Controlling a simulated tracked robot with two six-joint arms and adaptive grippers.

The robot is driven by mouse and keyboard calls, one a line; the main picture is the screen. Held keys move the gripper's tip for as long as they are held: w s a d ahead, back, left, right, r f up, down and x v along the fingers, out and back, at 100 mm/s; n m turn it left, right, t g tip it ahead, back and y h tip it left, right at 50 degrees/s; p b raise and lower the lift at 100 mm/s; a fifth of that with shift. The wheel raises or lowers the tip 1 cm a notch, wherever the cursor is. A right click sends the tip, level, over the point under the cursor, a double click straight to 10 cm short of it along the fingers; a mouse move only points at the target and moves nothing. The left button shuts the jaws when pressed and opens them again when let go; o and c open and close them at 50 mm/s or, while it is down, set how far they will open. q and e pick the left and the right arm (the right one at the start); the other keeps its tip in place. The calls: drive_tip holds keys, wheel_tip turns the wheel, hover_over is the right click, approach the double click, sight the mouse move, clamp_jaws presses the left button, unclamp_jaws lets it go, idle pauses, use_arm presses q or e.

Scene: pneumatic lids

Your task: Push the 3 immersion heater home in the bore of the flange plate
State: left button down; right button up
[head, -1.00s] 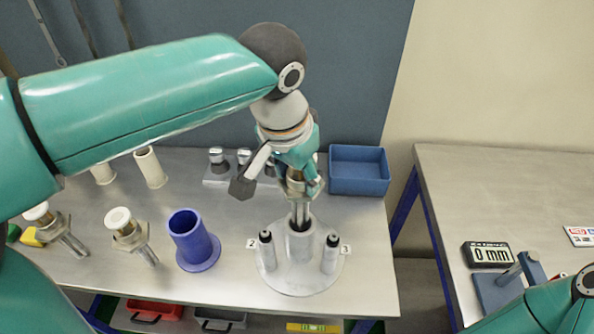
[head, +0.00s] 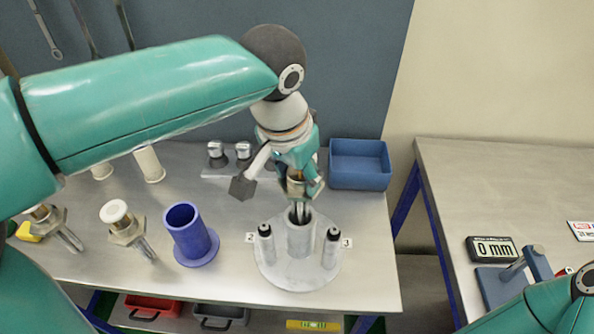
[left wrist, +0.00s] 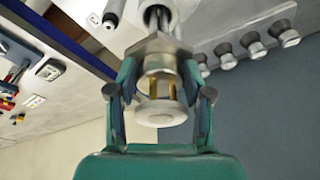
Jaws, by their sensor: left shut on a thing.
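My left gripper (head: 301,187) is shut on an immersion heater (head: 295,188), with a hex fitting and a pair of metal rods. In the left wrist view the gripper (left wrist: 160,98) grips around its white cap end (left wrist: 160,113); the hex fitting (left wrist: 156,58) and rods (left wrist: 158,18) point away. The rods reach into the mouth of the upright central bore of the round grey flange plate (head: 284,279). A short length of rod shows above the rim; the hex fitting is apart from it. The heater's number is not readable. My right gripper is out of view.
Posts tagged 2 (head: 266,245) and 3 (head: 331,248) flank the bore. A blue bin (head: 359,164) is behind right. A 0 mm gauge display (head: 491,250) sits on the right table.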

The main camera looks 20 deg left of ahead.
sight(291, 193)
use_arm(q)
drive_tip(key=shift+f+b, duration=2.95)
drive_tip(key=shift+f, duration=0.75)
drive_tip(key=shift+s+a+f+b, duration=0.15)
drive_tip(key=shift+f+b, duration=0.3)
drive_tip(key=shift+f, duration=0.1)
drive_tip(key=shift+s+a+f+b, duration=0.1)
drive_tip(key=shift+a+f+b, duration=0.05)
drive_tip(key=shift+f+b, duration=0.35)
drive_tip(key=shift+c, duration=1.9)
unclamp_jaws()
drive_tip(key=shift+r+p, duration=0.55)
drive_tip(key=shift+d+p+v, duration=0.15)
drive_tip(key=shift+p+v, duration=1)
drive_tip(key=shift+v, duration=0.35)
drive_tip(key=shift+d+p+v, duration=0.1)
drive_tip(key=shift+p+v, duration=1.05)
drive_tip(key=shift+v, duration=0.35)
drive_tip(key=shift+w, duration=0.1)
